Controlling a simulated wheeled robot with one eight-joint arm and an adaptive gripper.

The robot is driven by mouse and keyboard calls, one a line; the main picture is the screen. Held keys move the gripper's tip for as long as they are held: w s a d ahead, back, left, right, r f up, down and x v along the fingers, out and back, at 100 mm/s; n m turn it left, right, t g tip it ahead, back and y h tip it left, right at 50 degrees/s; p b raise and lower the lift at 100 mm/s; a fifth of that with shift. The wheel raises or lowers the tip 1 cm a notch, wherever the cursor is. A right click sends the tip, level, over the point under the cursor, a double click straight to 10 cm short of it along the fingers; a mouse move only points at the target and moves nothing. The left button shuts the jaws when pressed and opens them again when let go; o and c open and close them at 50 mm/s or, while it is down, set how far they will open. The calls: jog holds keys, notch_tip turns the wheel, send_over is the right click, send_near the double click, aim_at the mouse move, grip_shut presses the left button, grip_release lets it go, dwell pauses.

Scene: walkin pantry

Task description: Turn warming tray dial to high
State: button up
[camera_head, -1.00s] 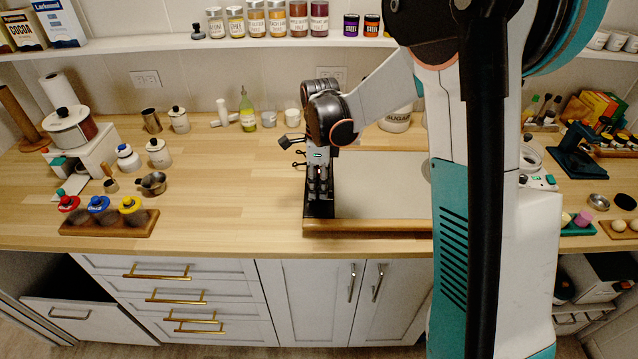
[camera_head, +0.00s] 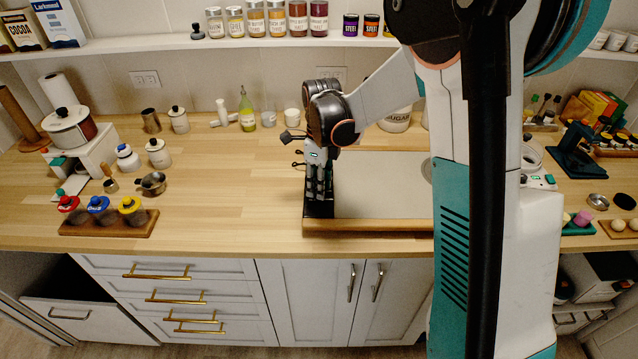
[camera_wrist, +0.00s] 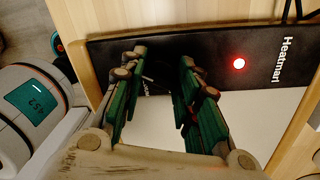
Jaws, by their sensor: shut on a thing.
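The warming tray (camera_head: 385,185) sits on the wooden counter. It has a pale plate, a wooden frame and a black control panel along its left end. In the wrist view the black panel (camera_wrist: 262,45) carries the lettering "Heatmari" and a lit red light (camera_wrist: 239,64). My gripper (camera_head: 318,205) points down at this panel. In the wrist view my gripper (camera_wrist: 160,72) has its green-sided fingers on either side of a dark spot on the panel, shut on the dial. The dial is dark and mostly hidden between the fingertips, so its setting cannot be read.
A rack of jars with red, blue and yellow lids (camera_head: 108,222) stands at the counter's left front. A small metal pot (camera_head: 152,184) stands behind it. The counter left of the tray is clear. A sugar canister (camera_head: 396,120) stands behind the tray.

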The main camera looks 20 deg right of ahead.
jog(key=o, duration=1.1)
jog(key=shift+w, duration=0.1)
jog(key=r, duration=1.2)
jog(key=shift+w+d, duration=0.2)
jog(key=shift+w, duration=0.05)
